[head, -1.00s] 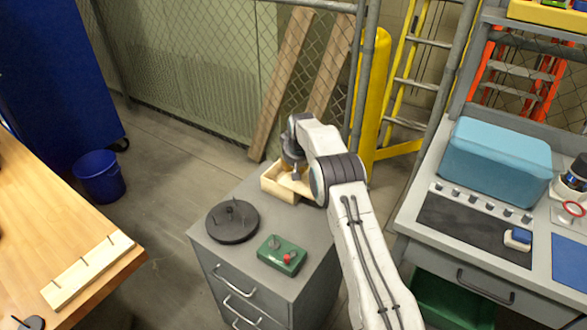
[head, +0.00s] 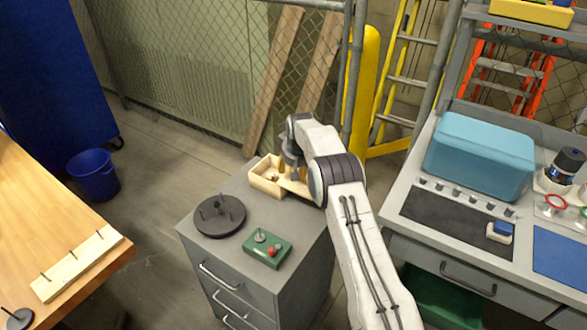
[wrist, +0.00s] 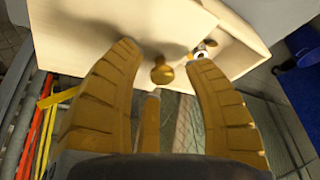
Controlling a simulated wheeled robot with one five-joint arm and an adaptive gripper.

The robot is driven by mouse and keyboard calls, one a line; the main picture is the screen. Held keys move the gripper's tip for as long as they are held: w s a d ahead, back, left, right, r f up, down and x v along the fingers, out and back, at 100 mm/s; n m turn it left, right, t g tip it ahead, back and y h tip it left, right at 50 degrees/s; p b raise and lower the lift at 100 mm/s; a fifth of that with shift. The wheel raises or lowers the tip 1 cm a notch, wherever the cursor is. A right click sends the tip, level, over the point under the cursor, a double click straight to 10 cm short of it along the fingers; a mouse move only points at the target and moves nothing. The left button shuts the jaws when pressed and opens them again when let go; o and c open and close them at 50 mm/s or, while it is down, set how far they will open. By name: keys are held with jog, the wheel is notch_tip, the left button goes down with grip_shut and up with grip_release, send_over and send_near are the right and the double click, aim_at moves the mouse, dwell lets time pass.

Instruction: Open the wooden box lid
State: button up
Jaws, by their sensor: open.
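The pale wooden box (head: 264,187) stands at the back of the grey cabinet top in the head view. Its lid (head: 297,187) covers the right part, and the left part of the box is open. In the wrist view the lid (wrist: 110,25) has a round brass-coloured knob (wrist: 162,73). The box wall (wrist: 250,38) shows beyond the lid's edge, with a small white and brown item (wrist: 203,50) inside the opening. My gripper (wrist: 163,60) is open, with one finger on each side of the knob. I cannot tell whether either finger touches it. In the head view my gripper (head: 287,168) is partly hidden by my arm.
A dark disc with pegs (head: 219,216) and a green control box with a red button (head: 268,250) sit on the cabinet top in front of the box. A mesh fence (head: 200,60) is behind. A workbench with a blue case (head: 480,155) is at right.

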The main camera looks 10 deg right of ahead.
aim_at(296, 185)
jog(key=shift+r, duration=0.1)
jog(key=v, duration=1.1)
jog(key=shift+s+r, duration=0.25)
jog(key=shift+r, duration=0.1)
jog(key=s+f+g, duration=0.3)
jog(key=s+f, duration=0.1)
jog(key=s, duration=0.5)
jog(key=s+f+g, duration=0.2)
jog(key=s+f, duration=0.3)
jog(key=s, duration=0.4)
jog(key=s+r, duration=0.5)
jog(key=s, duration=0.7)
jog(key=s+r, duration=0.6)
jog(key=s, duration=0.7)
notch_tip(296, 185, up, 6)
jog(key=s+t, duration=0.2)
jog(key=t, duration=0.2)
jog(key=shift+r, duration=0.2)
